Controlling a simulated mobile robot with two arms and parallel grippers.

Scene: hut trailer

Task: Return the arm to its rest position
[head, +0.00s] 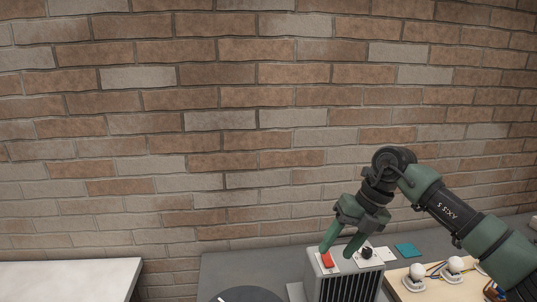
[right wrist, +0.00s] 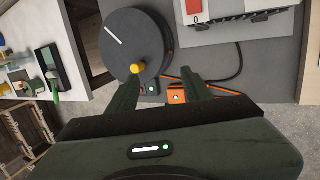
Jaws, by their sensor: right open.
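My right arm comes in from the right in the head view. Its green right gripper (head: 337,252) is open, with its fingers pointing down over or in front of a grey box (head: 314,285). The box has a red switch (head: 328,260) and a black knob (head: 367,253) on top. In the right wrist view the two fingers (right wrist: 161,85) are spread with nothing held between them. The red switch (right wrist: 194,8) there is marked 0 and lies beyond the fingers, apart from them. My left gripper is not in view.
A dark round disc (right wrist: 130,45) with a white line and a yellow knob (right wrist: 137,67) lies by the fingers. An orange item (right wrist: 176,96) and a black cable are close. A wooden board (head: 440,288) with white bulbs stands right of the box. A brick wall (head: 200,120) stands behind.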

